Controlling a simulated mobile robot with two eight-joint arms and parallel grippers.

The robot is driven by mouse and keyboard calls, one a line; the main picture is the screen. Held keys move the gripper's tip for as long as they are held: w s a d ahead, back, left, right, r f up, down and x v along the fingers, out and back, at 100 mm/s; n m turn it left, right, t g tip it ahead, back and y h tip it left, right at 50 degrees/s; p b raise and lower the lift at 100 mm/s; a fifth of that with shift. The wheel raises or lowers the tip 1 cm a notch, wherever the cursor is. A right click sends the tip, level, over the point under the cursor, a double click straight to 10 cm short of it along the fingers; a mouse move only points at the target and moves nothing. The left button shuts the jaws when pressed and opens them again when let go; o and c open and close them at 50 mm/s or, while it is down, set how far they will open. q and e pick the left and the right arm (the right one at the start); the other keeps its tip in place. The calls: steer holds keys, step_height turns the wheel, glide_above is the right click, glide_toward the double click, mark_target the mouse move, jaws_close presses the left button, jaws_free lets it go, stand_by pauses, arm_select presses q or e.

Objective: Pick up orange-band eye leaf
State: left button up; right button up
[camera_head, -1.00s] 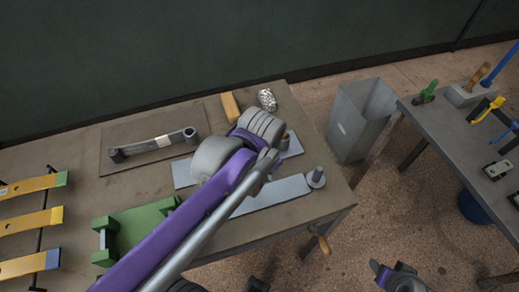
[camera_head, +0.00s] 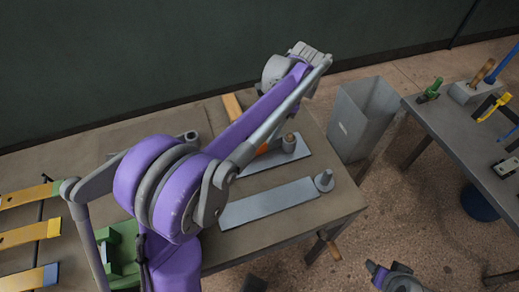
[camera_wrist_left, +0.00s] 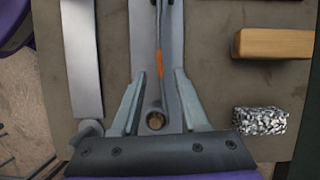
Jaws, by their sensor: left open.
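The orange-band eye leaf shows in the left wrist view as a narrow dark strip with an orange band (camera_wrist_left: 159,76), lying along a grey plate (camera_wrist_left: 176,22). A round post or eye with a brown centre (camera_wrist_left: 155,121) is at its near end. My left gripper (camera_wrist_left: 159,73) is open, with one finger on each side of the strip; no contact is visible. In the head view a bit of the orange band (camera_head: 262,149) shows beside my left forearm, which hides most of the leaf. My left fingers are hidden there. My right gripper is not clearly seen.
A second grey plate (camera_head: 265,204) with a post (camera_head: 324,180) lies nearer the table's front. A wooden block (camera_wrist_left: 272,43) and a speckled silver block (camera_wrist_left: 260,121) lie beside the leaf's plate. A tall grey bin (camera_head: 345,125) stands right of the table. Yellow strips (camera_head: 28,233) lie at left.

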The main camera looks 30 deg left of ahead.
mark_target(259, 145)
arm_select(q)
steer(key=x, duration=0.7)
steer(key=shift+s, duration=0.15)
steer(key=shift+r, duration=0.1)
jaws_close()
stand_by(1.1)
